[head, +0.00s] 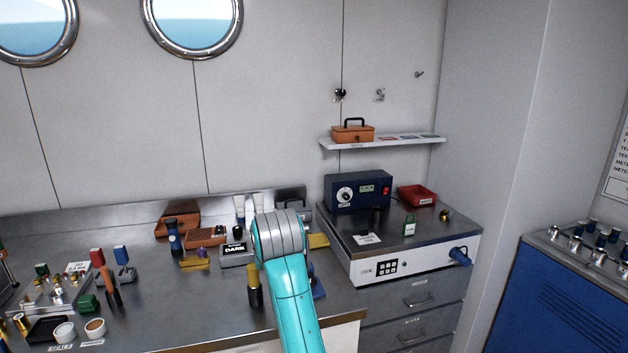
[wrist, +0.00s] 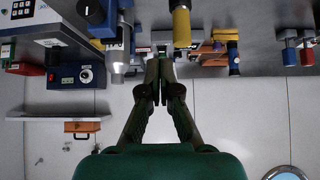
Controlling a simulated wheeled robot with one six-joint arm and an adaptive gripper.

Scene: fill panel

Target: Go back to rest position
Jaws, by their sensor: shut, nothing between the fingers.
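My gripper (wrist: 159,90) shows in the wrist view with its two dark fingers together and nothing between them. The wrist view is upside down, with the counter along the top and the wall below. In the head view my turquoise and grey arm reaches up from the bottom over the counter and hides part of the bench behind it. My gripper is hidden behind the arm in that view. In the wrist view a yellow-and-dark tool (wrist: 181,22) and a silver-tipped tube (wrist: 117,60) stand close to the fingers.
Right of my arm are a blue device with a dial (head: 358,193), a red tray (head: 416,195) and drawers (head: 418,300). A shelf (head: 388,141) bears an orange box (head: 353,133). A blue cabinet (head: 560,300) stands far right.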

